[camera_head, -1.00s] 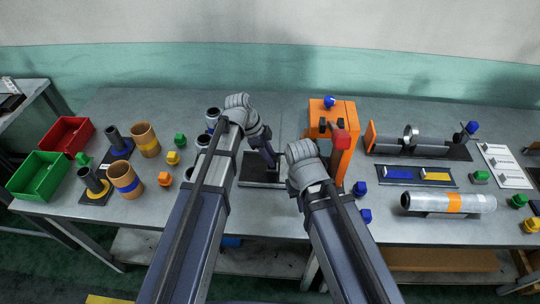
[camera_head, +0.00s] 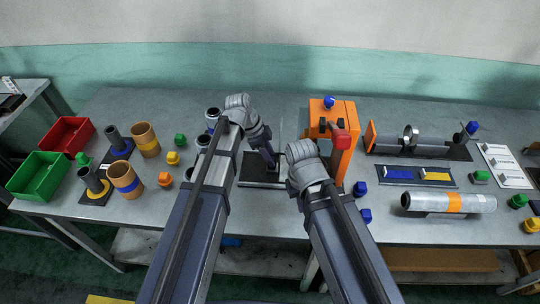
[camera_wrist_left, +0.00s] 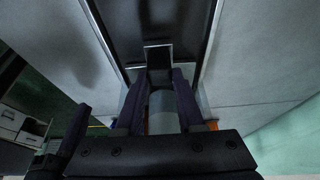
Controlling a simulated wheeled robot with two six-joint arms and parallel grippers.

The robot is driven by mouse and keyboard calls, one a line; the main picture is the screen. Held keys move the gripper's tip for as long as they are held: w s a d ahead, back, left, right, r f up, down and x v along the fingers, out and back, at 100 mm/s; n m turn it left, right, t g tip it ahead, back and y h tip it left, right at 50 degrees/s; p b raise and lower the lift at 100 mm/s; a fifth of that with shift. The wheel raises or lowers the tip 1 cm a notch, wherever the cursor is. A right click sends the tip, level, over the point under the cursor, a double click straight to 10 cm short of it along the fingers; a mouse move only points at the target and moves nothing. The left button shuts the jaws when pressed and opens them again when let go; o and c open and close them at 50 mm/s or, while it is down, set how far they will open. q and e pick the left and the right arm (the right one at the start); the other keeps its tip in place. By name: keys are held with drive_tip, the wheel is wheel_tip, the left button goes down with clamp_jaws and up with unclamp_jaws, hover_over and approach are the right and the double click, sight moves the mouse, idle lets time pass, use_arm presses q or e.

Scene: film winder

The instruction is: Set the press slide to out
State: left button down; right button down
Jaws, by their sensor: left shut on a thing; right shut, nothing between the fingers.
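The orange press (camera_head: 343,112) stands at the middle back of the bench, with a red part on its front. The dark plate with light rails, which looks like the press slide (camera_head: 252,174), lies to its left. My left gripper (camera_head: 271,160) points down over this plate. In the left wrist view its fingers (camera_wrist_left: 160,95) are shut on a grey rounded piece (camera_wrist_left: 162,115), apparently the slide's handle, in front of a dark silver-edged bracket (camera_wrist_left: 158,52). My right gripper (camera_head: 318,172) is shut and empty before the press; its fingers are mostly hidden by its wrist.
Brown cups (camera_head: 145,139), dark posts and red (camera_head: 66,133) and green (camera_head: 40,174) bins stand at the left. A silver roll (camera_head: 478,203), a tray with blue and yellow blocks (camera_head: 386,180) and a winder (camera_head: 380,145) are at the right. Blue knobs (camera_head: 365,215) lie near the press.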

use_arm(q)
drive_tip(key=shift+a, duration=0.1)
drive_tip(key=shift+a, duration=2.1)
drive_tip(key=c, duration=0.5)
unclamp_jaws()
